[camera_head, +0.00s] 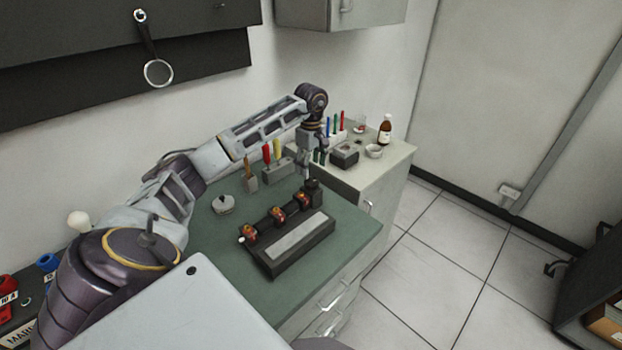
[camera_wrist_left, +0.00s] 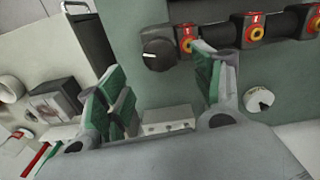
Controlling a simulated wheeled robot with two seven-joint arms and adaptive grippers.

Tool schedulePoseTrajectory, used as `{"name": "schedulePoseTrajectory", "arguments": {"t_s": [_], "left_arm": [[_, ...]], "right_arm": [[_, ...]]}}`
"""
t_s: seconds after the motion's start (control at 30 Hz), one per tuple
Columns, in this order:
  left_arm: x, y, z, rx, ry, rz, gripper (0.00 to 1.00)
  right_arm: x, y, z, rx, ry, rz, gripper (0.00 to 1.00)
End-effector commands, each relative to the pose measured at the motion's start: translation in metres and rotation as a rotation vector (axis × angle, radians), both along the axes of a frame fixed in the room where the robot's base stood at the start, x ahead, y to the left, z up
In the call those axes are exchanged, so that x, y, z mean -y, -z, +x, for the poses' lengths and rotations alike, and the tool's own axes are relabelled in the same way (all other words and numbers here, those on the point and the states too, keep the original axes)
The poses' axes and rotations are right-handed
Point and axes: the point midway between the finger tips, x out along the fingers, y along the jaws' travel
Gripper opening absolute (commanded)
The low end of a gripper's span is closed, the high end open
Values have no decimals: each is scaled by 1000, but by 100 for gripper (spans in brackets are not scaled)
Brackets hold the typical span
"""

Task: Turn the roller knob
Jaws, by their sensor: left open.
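The roller device (camera_head: 290,240) is a dark base with a pale plate and a black roller carrying red and yellow wheels. It sits on the green worktop. The black roller knob (camera_head: 313,187) is at its far right end. In the left wrist view the knob (camera_wrist_left: 158,52) shows a pale line on its face, beside the red and yellow wheels. My left gripper (camera_head: 309,168) points down just above the knob. In the left wrist view my gripper (camera_wrist_left: 160,78) is open, with green-padded fingers apart and nothing between them; the knob appears beyond the fingertips. My right gripper is out of view.
A white round dial (camera_head: 223,203) and a grey holder with red and yellow handled tools (camera_head: 278,166) stand behind the device. A pale cabinet (camera_head: 385,170) at the right bears a brown bottle (camera_head: 385,131), a white bowl (camera_head: 374,151) and colored pens. The front right worktop is bare.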

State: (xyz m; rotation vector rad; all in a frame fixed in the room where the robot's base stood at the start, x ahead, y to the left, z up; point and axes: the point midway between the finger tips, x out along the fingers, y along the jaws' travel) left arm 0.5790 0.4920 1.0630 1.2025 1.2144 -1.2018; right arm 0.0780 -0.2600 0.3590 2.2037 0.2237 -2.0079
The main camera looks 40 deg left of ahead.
Motion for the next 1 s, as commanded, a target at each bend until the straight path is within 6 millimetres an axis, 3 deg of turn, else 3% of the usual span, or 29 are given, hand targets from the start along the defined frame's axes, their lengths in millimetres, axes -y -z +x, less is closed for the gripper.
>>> {"name": "schedulePoseTrajectory", "arguments": {"t_s": [0.5, 1.0], "left_arm": [[0, 53, 0, -1, 1, -1, 67], [0, 62, 0, 1, 0, -1, 66]], "right_arm": [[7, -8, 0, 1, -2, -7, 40], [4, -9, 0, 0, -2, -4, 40]]}}
